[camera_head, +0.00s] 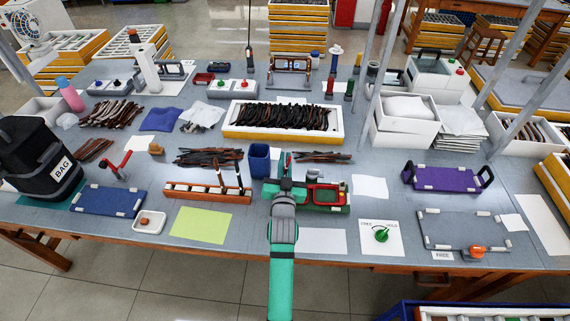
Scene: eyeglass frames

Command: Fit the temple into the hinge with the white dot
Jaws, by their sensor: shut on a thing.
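My gripper (286,180) is at the end of my green and grey arm, over the left end of a red and green fixture (334,208) near the table's front middle. It is shut on a thin dark piece, probably the temple, mostly hidden by the gripper itself. A dark red eyeglass frame (325,186) appears to sit in the fixture, just right of my gripper. The hinges and any white dot are too small to make out. I cannot tell whether the held piece touches the frame.
A wooden rack (208,191) with upright pieces stands left of my gripper, and a dark blue cup (259,160) stands behind it. A white sheet with a green dial (381,234) lies to the right. A tray of dark temples (282,132) is farther back. A yellow-green sheet (201,224) lies flat at front left.

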